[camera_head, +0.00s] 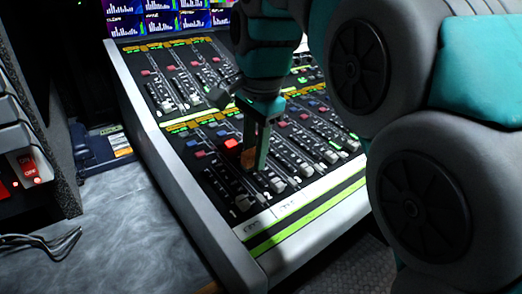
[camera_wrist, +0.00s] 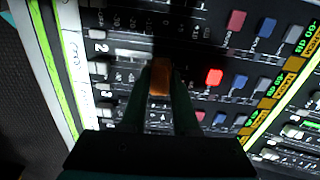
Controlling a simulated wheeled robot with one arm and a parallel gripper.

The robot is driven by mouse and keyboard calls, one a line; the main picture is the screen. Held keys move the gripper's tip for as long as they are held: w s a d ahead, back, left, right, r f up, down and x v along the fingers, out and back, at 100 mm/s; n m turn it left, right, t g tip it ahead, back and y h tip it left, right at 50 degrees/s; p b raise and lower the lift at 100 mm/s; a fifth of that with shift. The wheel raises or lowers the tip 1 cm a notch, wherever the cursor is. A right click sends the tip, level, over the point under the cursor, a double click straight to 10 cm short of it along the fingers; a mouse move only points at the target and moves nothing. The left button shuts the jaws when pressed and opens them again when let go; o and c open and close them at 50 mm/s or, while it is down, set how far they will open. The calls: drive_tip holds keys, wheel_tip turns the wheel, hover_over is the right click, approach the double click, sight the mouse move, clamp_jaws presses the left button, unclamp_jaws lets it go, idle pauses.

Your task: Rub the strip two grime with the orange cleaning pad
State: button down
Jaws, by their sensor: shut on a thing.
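My gripper (camera_head: 256,150) reaches down over the lower fader bank of the mixing console (camera_head: 190,205). It is shut on the orange cleaning pad (camera_head: 248,160). In the wrist view the pad (camera_wrist: 160,78) sits between the two fingertips, over the channel strips near a strip marked 2. Whether the pad touches the panel is unclear. My arm hides part of the console in the head view.
A lit red button (camera_wrist: 213,76) is close to the pad. Fader knobs and coloured buttons stand up around it. Screens (camera_head: 165,18) are behind the console. A grey worktop (camera_head: 120,225) with loose cables (camera_head: 45,243) is at the left.

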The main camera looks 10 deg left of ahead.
sight(264, 175)
drive_tip(key=shift+w+a+r, duration=0.15)
drive_tip(key=shift+w+a, duration=0.95)
drive_tip(key=shift+a, duration=0.15)
drive_tip(key=shift+s+d, duration=0.75)
drive_tip(key=shift+d, duration=0.1)
drive_tip(key=shift+s+d+f+b, duration=0.25)
drive_tip(key=shift+s+d, duration=0.45)
drive_tip(key=shift+d, duration=0.1)
drive_tip(key=shift+s+d+f+b, duration=0.2)
drive_tip(key=shift+s+d, duration=0.5)
drive_tip(key=shift+d, duration=0.1)
drive_tip(key=shift+r, duration=0.1)
drive_tip(key=shift+r+p, duration=0.65)
drive_tip(key=shift+r, duration=0.3)
drive_tip(key=shift+s+d+r, duration=0.15)
drive_tip(key=shift+r, duration=0.85)
drive_tip(key=shift+s+d+r, duration=0.1)
drive_tip(key=shift+d+r, duration=0.05)
drive_tip(key=shift+r, duration=0.85)
